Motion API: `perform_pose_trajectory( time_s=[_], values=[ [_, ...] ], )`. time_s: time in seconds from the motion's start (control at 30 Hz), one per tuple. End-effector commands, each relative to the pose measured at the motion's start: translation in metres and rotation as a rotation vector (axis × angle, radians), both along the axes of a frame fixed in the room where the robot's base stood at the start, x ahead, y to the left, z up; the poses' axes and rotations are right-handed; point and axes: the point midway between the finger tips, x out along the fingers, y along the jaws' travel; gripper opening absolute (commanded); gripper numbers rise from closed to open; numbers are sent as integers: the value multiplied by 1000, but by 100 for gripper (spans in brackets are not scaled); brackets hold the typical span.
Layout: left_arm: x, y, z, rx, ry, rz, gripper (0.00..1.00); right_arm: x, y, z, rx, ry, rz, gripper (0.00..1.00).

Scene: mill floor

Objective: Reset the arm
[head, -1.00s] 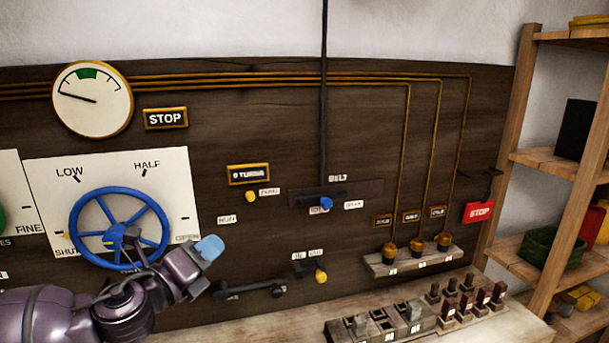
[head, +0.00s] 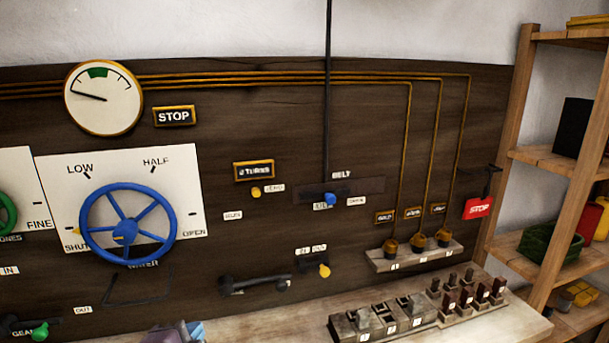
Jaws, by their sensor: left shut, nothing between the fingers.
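My right gripper is not in view.
The dark panel holds a round gauge (head: 103,98), a STOP sign (head: 174,116), a blue BELT knob (head: 330,199), a yellow-knobbed lever (head: 323,270) and a red STOP tag (head: 478,208). A block rack (head: 376,322) stands on the bench (head: 263,329). Wooden shelves (head: 521,150) are at the right.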

Motion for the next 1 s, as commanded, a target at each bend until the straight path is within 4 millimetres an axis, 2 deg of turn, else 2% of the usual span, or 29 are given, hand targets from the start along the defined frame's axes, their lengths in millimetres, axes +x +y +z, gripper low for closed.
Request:
perform_pose_trajectory(
  time_s=[0.03,0.17,0.3,0.5,0.8,0.97,1.0],
  values=[
    [-13,6,-14,-77,67,59,0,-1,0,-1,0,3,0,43],
    [-44,24,-45,-250,225,219,0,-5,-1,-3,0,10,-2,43],
    [-85,43,-78,-425,392,406,0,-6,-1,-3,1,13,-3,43],
    [-146,64,-114,-621,593,655,0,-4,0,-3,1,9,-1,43],
    [-210,80,-140,-777,760,896,0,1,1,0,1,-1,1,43],
    [-240,85,-148,-838,828,1008,0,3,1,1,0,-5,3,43],
    [-240,85,-151,-848,828,1012,0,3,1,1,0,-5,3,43]
  ],
)
